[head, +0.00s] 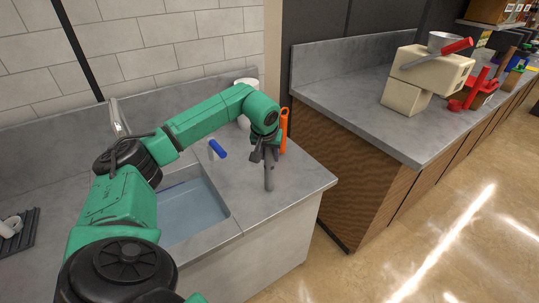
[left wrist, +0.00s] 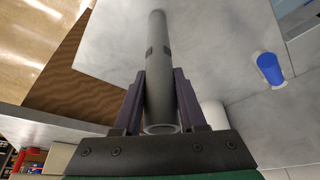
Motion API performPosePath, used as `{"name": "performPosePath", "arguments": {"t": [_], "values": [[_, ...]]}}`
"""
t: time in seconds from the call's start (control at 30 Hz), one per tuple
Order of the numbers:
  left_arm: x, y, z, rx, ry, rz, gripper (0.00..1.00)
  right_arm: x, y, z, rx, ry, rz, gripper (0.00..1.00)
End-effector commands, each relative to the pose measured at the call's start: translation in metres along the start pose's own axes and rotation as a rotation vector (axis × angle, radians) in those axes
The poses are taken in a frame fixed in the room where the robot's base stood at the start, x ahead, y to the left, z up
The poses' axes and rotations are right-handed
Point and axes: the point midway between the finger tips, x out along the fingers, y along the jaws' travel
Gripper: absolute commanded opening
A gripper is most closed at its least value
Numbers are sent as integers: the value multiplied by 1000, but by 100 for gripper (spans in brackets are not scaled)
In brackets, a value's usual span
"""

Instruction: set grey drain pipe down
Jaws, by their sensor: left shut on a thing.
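The grey drain pipe (left wrist: 158,75) is between the two fingers of my left gripper (left wrist: 160,95) in the left wrist view. The gripper is shut on it near the pipe's open near end. In the head view my left gripper (head: 265,150) points down over the grey counter, and the pipe (head: 269,176) hangs roughly upright below it. The pipe's lower end is at or close to the counter top (head: 292,178); I cannot tell whether it touches. My right gripper is not in view.
A sink (head: 190,212) lies left of the pipe. A blue-handled item (head: 217,149) lies on the counter, and an orange upright object (head: 284,130) stands just behind the gripper. The counter's front right corner is close. A second counter (head: 380,125) holds beige blocks and red tools.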

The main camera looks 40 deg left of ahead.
Motion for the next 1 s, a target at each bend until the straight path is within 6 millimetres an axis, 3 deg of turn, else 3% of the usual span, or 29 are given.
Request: {"name": "performPosePath", "arguments": {"t": [0.33, 0.37, 0.43, 0.77, 0.87, 1.0], "values": [[6, 0, 2, -1, 2, 1, 0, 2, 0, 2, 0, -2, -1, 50], [6, 0, 2, -1, 1, 1, 44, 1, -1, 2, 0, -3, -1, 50], [6, 0, 2, -1, 1, 1, 70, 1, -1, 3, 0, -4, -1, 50], [3, 0, 1, -1, 1, 1, 70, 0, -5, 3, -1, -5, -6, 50], [-7, 0, 0, 0, 4, 2, 70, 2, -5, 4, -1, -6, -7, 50], [-40, 0, 0, -1, 7, 2, 70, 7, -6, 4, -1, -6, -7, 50]]}}
